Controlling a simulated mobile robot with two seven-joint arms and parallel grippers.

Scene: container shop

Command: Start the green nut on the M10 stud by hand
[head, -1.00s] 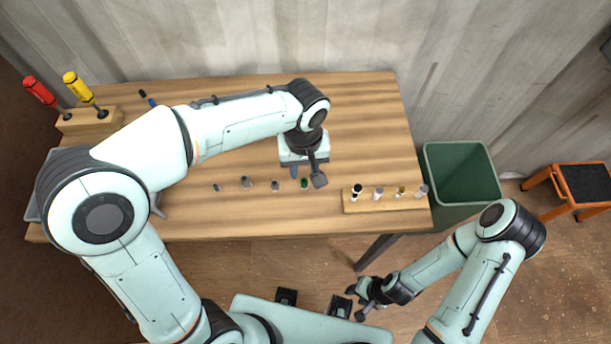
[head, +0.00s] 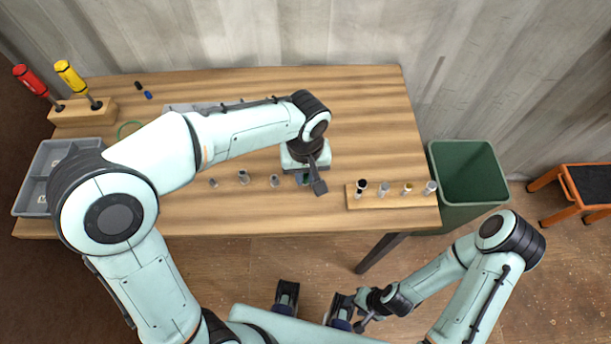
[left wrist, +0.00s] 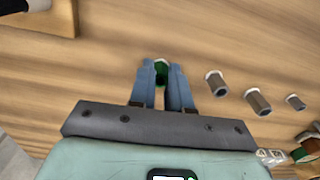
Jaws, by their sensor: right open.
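The green nut (left wrist: 162,72) shows in the left wrist view between the fingertips of my left gripper (left wrist: 160,75). I cannot tell whether the fingers press on it or only stand around it. In the head view my left gripper (head: 304,180) is low over the table and hides the nut. A wooden block (head: 420,200) at the right front of the table carries several upright studs with differently coloured tops. I cannot tell which is the M10. My right gripper (head: 358,312) is open and empty, off the table's front edge.
Several grey nuts (head: 243,177) stand in a row left of my left gripper. A grey tray (head: 30,190) and a screwdriver holder (head: 80,115) are at the left. A green bin (head: 467,175) and an orange stool (head: 545,180) stand right of the table. The back right tabletop is clear.

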